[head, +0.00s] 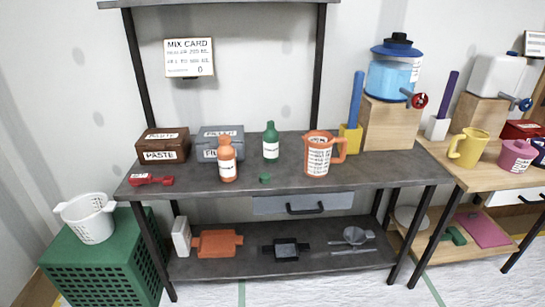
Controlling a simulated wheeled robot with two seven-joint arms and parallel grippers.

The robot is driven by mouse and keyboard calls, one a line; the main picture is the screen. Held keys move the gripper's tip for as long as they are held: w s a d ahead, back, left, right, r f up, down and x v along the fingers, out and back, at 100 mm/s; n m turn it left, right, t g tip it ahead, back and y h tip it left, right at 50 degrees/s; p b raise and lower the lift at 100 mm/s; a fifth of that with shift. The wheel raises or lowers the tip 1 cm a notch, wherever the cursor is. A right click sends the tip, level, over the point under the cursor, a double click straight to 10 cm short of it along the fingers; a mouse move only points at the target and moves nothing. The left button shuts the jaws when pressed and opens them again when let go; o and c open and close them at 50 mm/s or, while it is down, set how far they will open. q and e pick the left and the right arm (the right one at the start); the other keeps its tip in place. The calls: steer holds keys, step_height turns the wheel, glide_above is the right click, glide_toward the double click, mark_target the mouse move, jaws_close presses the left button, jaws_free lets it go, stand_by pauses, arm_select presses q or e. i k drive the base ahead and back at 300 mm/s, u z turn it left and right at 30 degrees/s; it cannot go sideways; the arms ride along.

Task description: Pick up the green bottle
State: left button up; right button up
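The green bottle (271,142) stands upright near the back middle of the dark grey table (370,171). It has a white label on its front. It stands between the grey box and the orange measuring jug, touching neither. An orange bottle (227,160) with a white label stands to its left and nearer the front. A small green piece (265,178), perhaps a cap, lies on the table in front of the green bottle. Neither of my grippers shows in the head view.
A brown paste box (163,147), grey box (221,139) and red scoop (150,180) are at left. An orange jug (318,154) is close right of the bottle. A blue water dispenser (394,70) stands on a wooden block (389,125). A drawer (303,203) is below the tabletop.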

mark_target(270, 136)
steer(key=u, duration=0.45)
steer(key=i, duration=0.85)
steer(key=u, duration=0.2)
